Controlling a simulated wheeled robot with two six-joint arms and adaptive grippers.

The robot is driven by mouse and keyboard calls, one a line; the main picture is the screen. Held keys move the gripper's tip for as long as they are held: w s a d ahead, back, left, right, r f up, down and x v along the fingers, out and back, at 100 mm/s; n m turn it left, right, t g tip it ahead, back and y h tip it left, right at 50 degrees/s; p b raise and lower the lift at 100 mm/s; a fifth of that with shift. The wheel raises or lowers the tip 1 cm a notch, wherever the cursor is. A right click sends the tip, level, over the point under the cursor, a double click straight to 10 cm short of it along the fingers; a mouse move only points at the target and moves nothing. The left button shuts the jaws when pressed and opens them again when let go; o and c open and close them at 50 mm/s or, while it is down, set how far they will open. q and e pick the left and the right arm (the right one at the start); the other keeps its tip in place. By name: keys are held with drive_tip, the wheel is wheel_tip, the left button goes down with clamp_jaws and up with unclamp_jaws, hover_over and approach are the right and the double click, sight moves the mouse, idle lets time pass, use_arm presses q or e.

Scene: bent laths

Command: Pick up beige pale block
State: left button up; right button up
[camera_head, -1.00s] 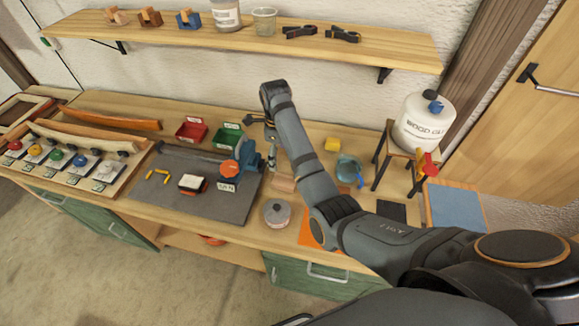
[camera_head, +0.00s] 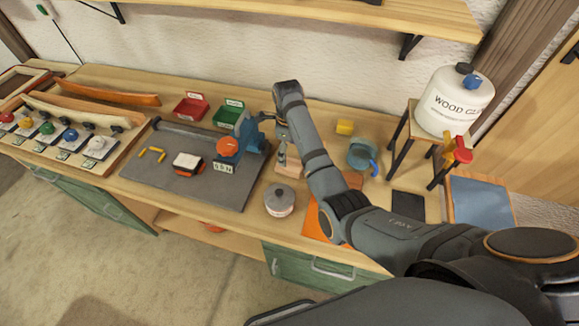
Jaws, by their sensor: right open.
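A beige pale block (camera_head: 290,168) lies on the bench, right of the grey mat, and is partly covered by my right gripper. My right gripper (camera_head: 281,143) points down above the block, open. The gap between fingers and block is hard to judge. My right arm comes in from the lower right and hides part of the bench. My left gripper is not in view.
A blue vise (camera_head: 248,133) stands close left of the gripper. A round grey tin (camera_head: 279,200) stands in front of the block. A yellow block (camera_head: 344,127) and a wood glue bottle (camera_head: 455,103) on a stool are to the right.

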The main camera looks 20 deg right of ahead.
sight(289, 164)
wheel_tip(289, 164, down, 2)
drive_tip(key=shift+f, duration=0.2)
drive_tip(key=f, duration=0.1)
drive_tip(key=f+p, duration=0.1)
drive_tip(key=f, duration=0.2)
drive_tip(key=shift+d+f, duration=0.15)
drive_tip(key=shift+d, duration=0.15)
drive_tip(key=shift+w+f, duration=0.1)
drive_tip(key=shift+f, duration=0.35)
drive_tip(key=c, duration=1.3)
